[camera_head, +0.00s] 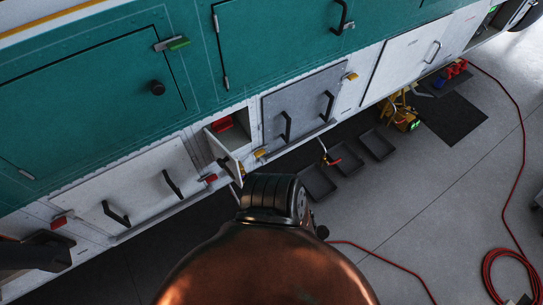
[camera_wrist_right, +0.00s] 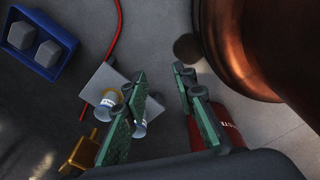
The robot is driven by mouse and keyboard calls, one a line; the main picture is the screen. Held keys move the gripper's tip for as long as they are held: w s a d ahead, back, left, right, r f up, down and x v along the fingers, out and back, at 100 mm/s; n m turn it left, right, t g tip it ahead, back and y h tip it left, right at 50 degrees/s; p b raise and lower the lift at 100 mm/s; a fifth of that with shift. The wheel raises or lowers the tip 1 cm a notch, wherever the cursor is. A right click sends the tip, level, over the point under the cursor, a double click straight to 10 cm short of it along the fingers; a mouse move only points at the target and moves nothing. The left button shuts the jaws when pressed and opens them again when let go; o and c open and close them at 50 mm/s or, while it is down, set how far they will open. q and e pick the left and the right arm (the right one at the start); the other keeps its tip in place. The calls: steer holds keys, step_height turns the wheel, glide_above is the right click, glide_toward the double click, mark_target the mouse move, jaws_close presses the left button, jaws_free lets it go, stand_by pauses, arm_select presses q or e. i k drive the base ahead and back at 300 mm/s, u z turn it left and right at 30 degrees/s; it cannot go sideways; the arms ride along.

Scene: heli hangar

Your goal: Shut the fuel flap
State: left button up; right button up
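A small white flap (camera_head: 225,153) stands open on the lower white band of the helicopter's side in the head view. It swings out from a recess with a red part (camera_head: 221,124) inside. I take it to be the fuel flap; no label is readable. A dark part of my left arm or gripper (camera_head: 38,250) shows at the left edge, well apart from the flap; its fingers cannot be made out. My right gripper (camera_wrist_right: 160,72) shows in the right wrist view, with green-padded fingers apart and nothing between them. It is above the floor; the flap is not in that view.
A grey panel with two handles (camera_head: 304,104) is right of the flap. Dark trays (camera_head: 318,183) and a yellow device (camera_head: 400,113) stand on the floor. A red hose (camera_head: 512,90) runs along the right. A blue bin (camera_wrist_right: 38,45) is below my right wrist.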

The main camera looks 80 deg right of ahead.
mark_target(222, 156)
steer(key=z, duration=2.2)
